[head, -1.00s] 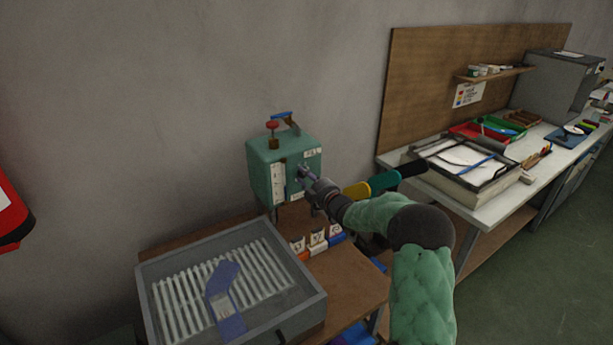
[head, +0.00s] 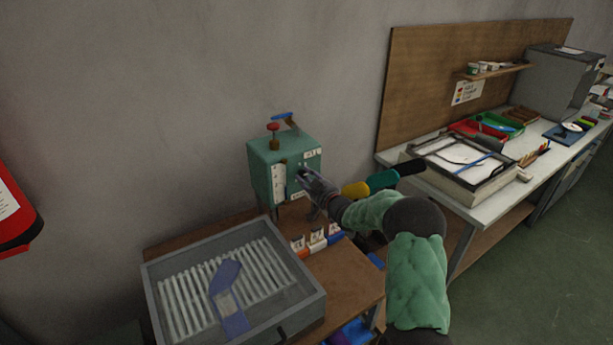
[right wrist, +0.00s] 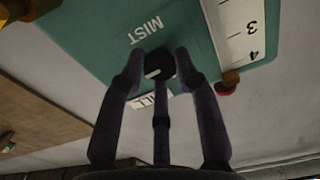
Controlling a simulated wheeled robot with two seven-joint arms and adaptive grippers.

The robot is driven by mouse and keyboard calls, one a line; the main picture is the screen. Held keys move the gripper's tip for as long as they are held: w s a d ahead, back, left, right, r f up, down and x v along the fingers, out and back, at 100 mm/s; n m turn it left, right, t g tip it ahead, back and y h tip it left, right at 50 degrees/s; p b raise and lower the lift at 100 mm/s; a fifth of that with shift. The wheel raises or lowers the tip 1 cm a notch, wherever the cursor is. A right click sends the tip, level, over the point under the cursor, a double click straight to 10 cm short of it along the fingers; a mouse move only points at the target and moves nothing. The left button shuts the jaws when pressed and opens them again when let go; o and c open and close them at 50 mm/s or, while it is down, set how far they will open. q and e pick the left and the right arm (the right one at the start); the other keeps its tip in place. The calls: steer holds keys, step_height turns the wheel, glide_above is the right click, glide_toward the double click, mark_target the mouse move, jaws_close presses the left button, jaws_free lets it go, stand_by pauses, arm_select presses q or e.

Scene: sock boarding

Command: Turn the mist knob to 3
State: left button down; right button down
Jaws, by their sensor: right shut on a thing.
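The green mist box (head: 262,190) stands at the back of the small wooden table. In the right wrist view its face (right wrist: 100,45) shows the word MIST, upside down, beside a round black knob (right wrist: 160,66) with a short white mark. A white scale strip (right wrist: 235,30) shows the figures 3 and 4. My right gripper (head: 306,176) reaches the front of the box. In the right wrist view the gripper (right wrist: 160,58) has its fingers around the mist knob, shut on it. I cannot tell which setting the white mark points at. My left gripper is not in view.
A grey tray (head: 153,302) with white slats and a blue piece (head: 228,290) lies in front of the box. Small labelled blocks (head: 317,240) stand to its right. A long workbench (head: 493,205) with trays runs along the right. Something red (head: 15,215) is at the left edge.

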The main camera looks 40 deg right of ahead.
steer(key=shift+f+m, duration=0.1)
steer(key=shift+m, duration=0.3)
steer(key=c, duration=0.9)
jaws_free()
steer(key=shift+s, duration=0.1)
steer(key=s, duration=0.4)
steer(key=s+a, duration=0.1)
steer(key=s, duration=0.6)
steer(key=shift+s+a, duration=0.15)
steer(key=shift+s, duration=0.25)
